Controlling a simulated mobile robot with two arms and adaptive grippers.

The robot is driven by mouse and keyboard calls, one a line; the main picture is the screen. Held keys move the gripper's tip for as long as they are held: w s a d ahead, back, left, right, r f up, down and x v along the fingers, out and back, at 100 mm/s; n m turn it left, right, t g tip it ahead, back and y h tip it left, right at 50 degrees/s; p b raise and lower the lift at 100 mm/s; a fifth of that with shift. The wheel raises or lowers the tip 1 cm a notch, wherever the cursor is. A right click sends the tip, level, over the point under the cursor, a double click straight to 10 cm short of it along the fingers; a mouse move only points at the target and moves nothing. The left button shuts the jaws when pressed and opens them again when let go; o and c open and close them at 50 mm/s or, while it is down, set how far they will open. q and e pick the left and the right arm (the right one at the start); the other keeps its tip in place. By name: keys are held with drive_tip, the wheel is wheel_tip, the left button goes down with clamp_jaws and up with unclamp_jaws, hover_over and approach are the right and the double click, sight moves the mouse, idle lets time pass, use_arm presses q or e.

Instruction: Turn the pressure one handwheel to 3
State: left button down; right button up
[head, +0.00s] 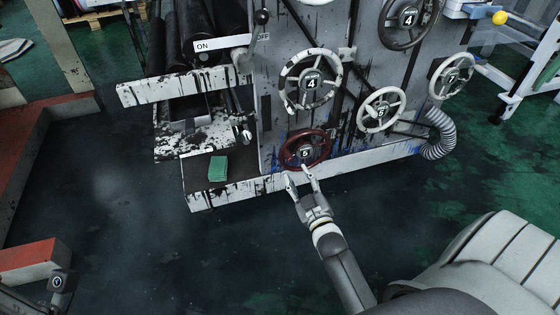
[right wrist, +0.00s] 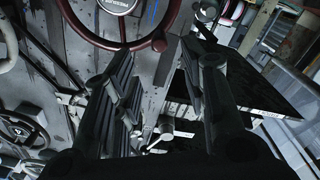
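A dark red handwheel (head: 319,154) sits low on the panel, with what looks like a 5 on its hub. My right gripper (head: 298,175) is at its lower rim with two fingers spread. In the right wrist view the red rim (right wrist: 99,40) and a small red knob (right wrist: 158,45) are at the fingertips; the knob lies between them, and contact cannot be told. The fingers (right wrist: 160,62) are apart there. Other wheels are a large black-and-white one (head: 335,82) marked 4, a dark one (head: 384,24) marked 4, and two smaller white ones (head: 398,108) (head: 441,78).
A green block (head: 218,168) lies on a low ledge left of the red wheel. An ON sign (head: 218,43) and a lever (head: 262,18) are above. A ribbed hose (head: 438,135) hangs at the right. The dark floor (head: 110,190) is free at the left.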

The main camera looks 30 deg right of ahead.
sight(291, 160)
drive_tip(key=b+x, duration=0.3)
drive_tip(key=x, duration=0.5)
drive_tip(key=shift+w+f, duration=0.15)
drive_tip(key=shift+w, duration=0.05)
drive_tip(key=shift+b+x, duration=0.35)
drive_tip(key=shift+x, duration=0.55)
clamp_jaws()
